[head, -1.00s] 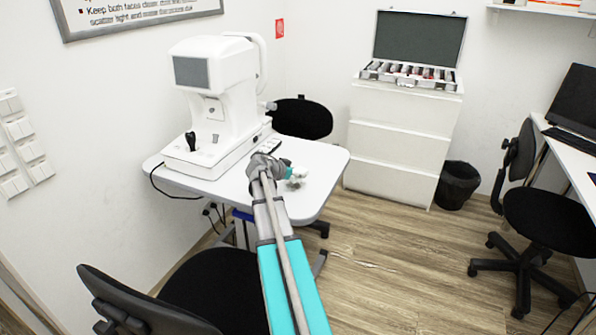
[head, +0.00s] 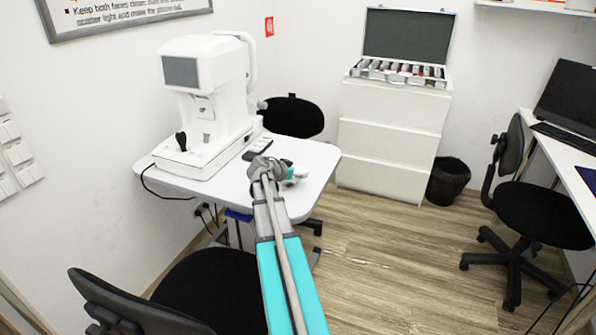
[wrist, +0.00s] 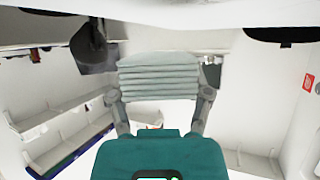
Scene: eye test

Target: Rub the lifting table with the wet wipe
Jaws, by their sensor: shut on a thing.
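The lifting table (head: 318,158) is a white-topped table with rounded corners, left of centre in the head view. My gripper (head: 296,174) is low over its front right part, mostly hidden behind my own arm. In the wrist view my gripper (wrist: 158,84) is shut on the wet wipe (wrist: 158,72), a pale grey, folded, layered pad between the two fingers. In the head view only small pale bits show beside the teal gripper body. I cannot tell whether the wipe touches the tabletop.
A white eye-test machine (head: 205,100) fills the table's back left. A small dark flat item (head: 257,149) lies beside it. Black chairs stand behind (head: 292,116) and in front (head: 215,290). White drawers (head: 385,150) and a bin (head: 450,180) are right, past open floor.

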